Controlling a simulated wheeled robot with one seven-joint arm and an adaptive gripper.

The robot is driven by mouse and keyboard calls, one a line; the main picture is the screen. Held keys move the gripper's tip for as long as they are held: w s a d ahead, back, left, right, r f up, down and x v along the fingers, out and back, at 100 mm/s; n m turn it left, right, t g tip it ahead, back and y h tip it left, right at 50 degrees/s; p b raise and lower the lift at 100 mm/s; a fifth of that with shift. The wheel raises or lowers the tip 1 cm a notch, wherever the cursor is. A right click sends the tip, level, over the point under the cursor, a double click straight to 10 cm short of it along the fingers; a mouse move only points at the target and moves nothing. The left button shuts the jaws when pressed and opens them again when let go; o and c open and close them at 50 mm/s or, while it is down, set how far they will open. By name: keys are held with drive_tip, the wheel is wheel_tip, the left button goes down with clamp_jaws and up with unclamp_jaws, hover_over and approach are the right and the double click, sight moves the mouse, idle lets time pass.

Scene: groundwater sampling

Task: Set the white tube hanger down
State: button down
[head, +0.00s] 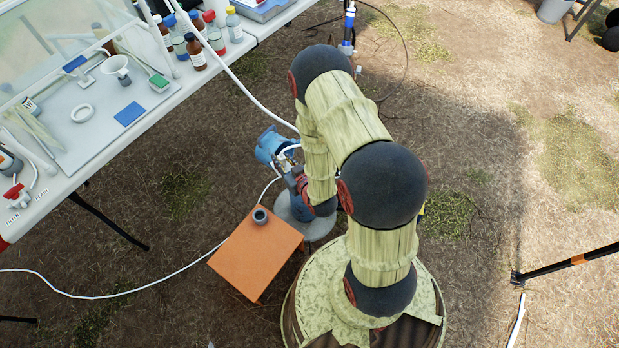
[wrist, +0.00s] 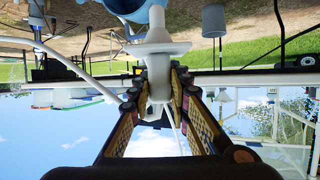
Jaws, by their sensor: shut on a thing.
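In the wrist view my gripper (wrist: 160,88) is shut on the white tube hanger (wrist: 158,48). The hanger has a wide flange and a narrow stem, and the stem sits between the fingertips. A light blue rounded part (wrist: 130,6) is close beyond the hanger; I cannot tell whether they touch. In the head view my gripper (head: 288,168) is low beside a blue well head (head: 268,146) on a grey round base (head: 318,226). My arm hides much of this spot, and the hanger is hard to make out there.
A white hose (head: 262,103) runs down from the table (head: 60,196), and another stretch lies on the ground. The table carries bottles, a funnel and trays.

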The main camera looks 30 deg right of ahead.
drive_tip(key=s+d+f+p, duration=0.2)
drive_tip(key=s+d+f, duration=0.5)
drive_tip(key=s+f, duration=0.3)
drive_tip(key=shift+m+h, duration=0.3)
drive_tip(key=shift+h, duration=0.1)
drive_tip(key=shift+w+d+f+b, duration=0.7)
drive_tip(key=shift+w+f+b, duration=0.6)
drive_tip(key=shift+w+f, duration=1.1)
drive_tip(key=shift+w+d+f+b, duration=0.7)
drive_tip(key=shift+w+f+b, duration=0.6)
drive_tip(key=shift+w+f, duration=1.05)
drive_tip(key=shift+w+d+f+b, duration=0.7)
drive_tip(key=shift+w+f+b, duration=0.6)
drive_tip(key=shift+w+f, duration=1.05)
drive_tip(key=shift+s+f, duration=0.1)
drive_tip(key=shift+f, duration=0.05)
drive_tip(key=shift+f, duration=0.1)
drive_tip(key=c, duration=1.8)
unclamp_jaws()
drive_tip(key=shift+o, duration=0.7)
